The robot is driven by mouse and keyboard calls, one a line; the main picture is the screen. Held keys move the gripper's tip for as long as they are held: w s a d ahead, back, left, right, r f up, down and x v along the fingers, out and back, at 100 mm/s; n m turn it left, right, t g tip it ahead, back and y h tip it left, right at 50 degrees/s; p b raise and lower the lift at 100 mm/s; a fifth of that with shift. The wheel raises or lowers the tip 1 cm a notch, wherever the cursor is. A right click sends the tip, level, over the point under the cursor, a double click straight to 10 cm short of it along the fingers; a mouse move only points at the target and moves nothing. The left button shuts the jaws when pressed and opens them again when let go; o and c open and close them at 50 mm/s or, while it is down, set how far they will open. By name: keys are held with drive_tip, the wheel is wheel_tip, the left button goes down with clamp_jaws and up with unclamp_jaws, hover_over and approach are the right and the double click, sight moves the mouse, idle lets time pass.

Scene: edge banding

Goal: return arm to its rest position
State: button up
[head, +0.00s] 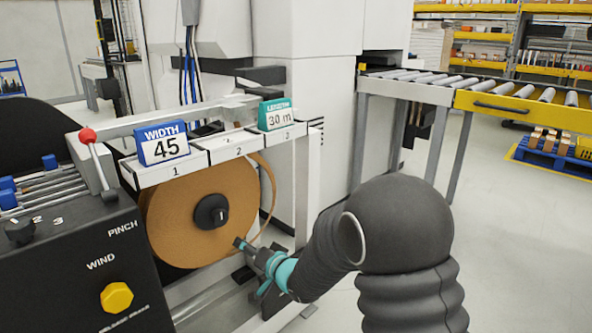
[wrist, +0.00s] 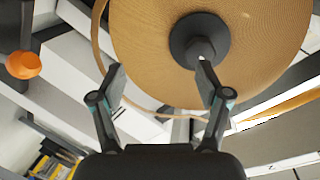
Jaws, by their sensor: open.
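My arm, in a dark grey sleeve, reaches from the lower right of the head view towards the roll of edge banding. My gripper (head: 240,244) is just in front of the lower right part of the brown roll (head: 180,222), below and right of its black hub (head: 210,211). In the wrist view my gripper (wrist: 160,82) has its two fingers spread with nothing between them. The roll (wrist: 145,45) and its hub (wrist: 199,40) lie beyond the fingertips. The right fingertip overlaps the hub's lower edge in that view; I cannot tell whether they touch.
A blue "WIDTH 45" block (head: 163,143) and a green "LENGTH 30 m" block (head: 277,114) stand on the numbered shelf above the roll. A black control box (head: 70,265) with a yellow knob is at left. A roller conveyor (head: 470,88) is at right. Open floor lies right of my arm.

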drive_tip(key=s+d+f+n+g+h, duration=0.1)
drive_tip(key=d+f+g+h, duration=0.1)
drive_tip(key=d+f+h, duration=0.35)
drive_tip(key=s+d+f+n+g+h, duration=0.1)
drive_tip(key=s+d+n+g+h, duration=0.2)
drive_tip(key=s+d, duration=0.6)
drive_tip(key=s+d+r+m+h, duration=0.1)
drive_tip(key=s+d+r, duration=0.7)
drive_tip(key=s, duration=0.4)
drive_tip(key=s+d+r+m+h, duration=0.1)
drive_tip(key=s+d+r+m, duration=0.1)
drive_tip(key=s+d+r, duration=0.7)
drive_tip(key=shift+s+d+g+h, duration=0.35)
drive_tip(key=shift+s+d, duration=0.4)
drive_tip(key=shift+s, duration=0.7)
